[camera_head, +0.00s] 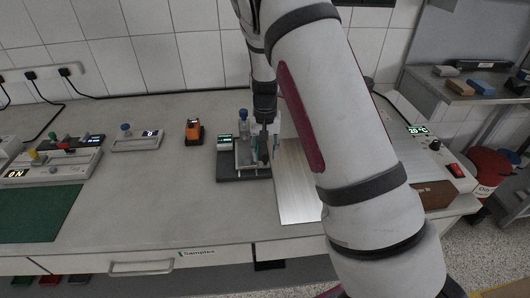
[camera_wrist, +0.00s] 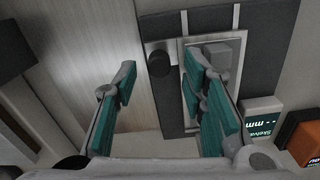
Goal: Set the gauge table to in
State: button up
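The gauge in the head view has a dark base (camera_head: 230,171), a blue-topped post (camera_head: 243,120) and a small green display (camera_head: 225,142). In the wrist view, its pale metal table (camera_wrist: 228,75) lies on the dark base (camera_wrist: 265,50), with a grey block (camera_wrist: 217,50) and a round black knob (camera_wrist: 159,62) at its left side. The display (camera_wrist: 262,118) shows dashes and "mm". My gripper (camera_wrist: 160,88) is open, with teal pads. The knob appears between its fingertips; I cannot tell if either touches. The right finger overlaps the table. My arm and gripper partly hide the gauge in the head view.
A light board (camera_head: 297,190) lies right of the gauge. An orange device (camera_head: 194,132) and another small instrument (camera_head: 137,139) stand left. A console with a red switch (camera_head: 456,170) is at right. The front middle of the bench (camera_head: 150,205) is clear.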

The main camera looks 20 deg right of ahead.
notch_tip(320, 180, up, 11)
jog(key=shift+r, duration=0.15)
jog(key=shift+r, duration=0.1)
dwell(0.5)
jog(key=s+a+r+n+t+y, duration=0.15)
jog(key=s+a+r, duration=0.25)
jog(key=s+r, duration=1.05)
jog(key=s+a+r+n+t+h, duration=0.1)
jog(key=s+a+n+t, duration=0.1)
jog(key=s, duration=1.4)
jog(key=shift+s+n+t, duration=0.3)
jog(key=shift+n+t, duration=0.45)
jog(key=shift+n, duration=0.1)
